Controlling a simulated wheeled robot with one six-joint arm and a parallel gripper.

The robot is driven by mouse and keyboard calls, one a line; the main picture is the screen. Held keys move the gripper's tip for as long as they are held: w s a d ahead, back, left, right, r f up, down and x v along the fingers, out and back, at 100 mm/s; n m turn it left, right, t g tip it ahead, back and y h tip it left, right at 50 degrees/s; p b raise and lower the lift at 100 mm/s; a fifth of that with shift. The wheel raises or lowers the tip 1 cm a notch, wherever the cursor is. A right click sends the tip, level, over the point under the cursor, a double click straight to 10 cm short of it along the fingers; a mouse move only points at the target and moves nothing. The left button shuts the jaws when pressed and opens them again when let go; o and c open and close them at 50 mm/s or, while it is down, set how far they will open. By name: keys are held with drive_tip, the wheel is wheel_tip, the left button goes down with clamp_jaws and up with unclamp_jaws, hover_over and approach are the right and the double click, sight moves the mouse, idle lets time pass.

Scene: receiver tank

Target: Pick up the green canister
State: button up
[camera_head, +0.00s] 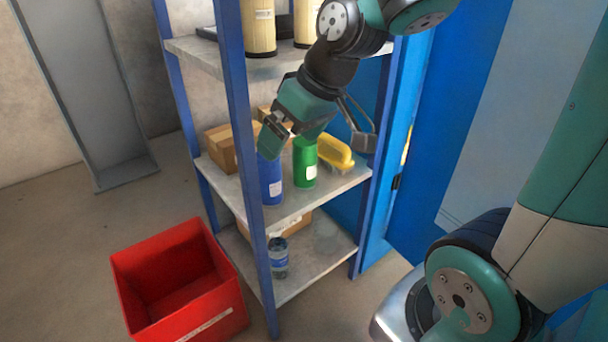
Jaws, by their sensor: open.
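The green canister (305,165) stands upright on the middle shelf (290,207) of a blue-framed rack. It has a white label, and its top is partly hidden by my gripper. My gripper (322,144) is open, with its fingers spread above and around the top of the canisters. One finger is at the left, over the blue canister, and the other is at the right, over the yellow brush. I cannot tell whether any finger touches the green canister.
A blue canister (270,180) stands close at left, a yellow brush (335,152) at right, and a cardboard box (221,149) behind. The rack's blue front post (244,150) is nearby. A bottle (278,258) stands below. A red bin (178,278) sits on the floor at left.

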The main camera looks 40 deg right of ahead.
drive_tip(key=w+d+m+t+h, duration=0.25)
drive_tip(key=w+d, duration=0.25)
drive_tip(key=d, duration=0.8)
drive_tip(key=b, duration=0.4)
approach(305, 145)
drive_tip(key=x, duration=0.6)
drive_tip(key=b+x, duration=0.1)
drive_tip(key=x, duration=0.2)
drive_tip(key=d+x, duration=0.1)
drive_tip(key=x, duration=0.2)
drive_tip(key=shift+w+d+b, duration=0.15)
drive_tip(key=shift+w+b, duration=0.2)
drive_tip(key=shift+b, duration=0.05)
drive_tip(key=shift+r, duration=0.1)
drive_tip(key=c, duration=1.3)
drive_tip(key=shift+o, duration=0.2)
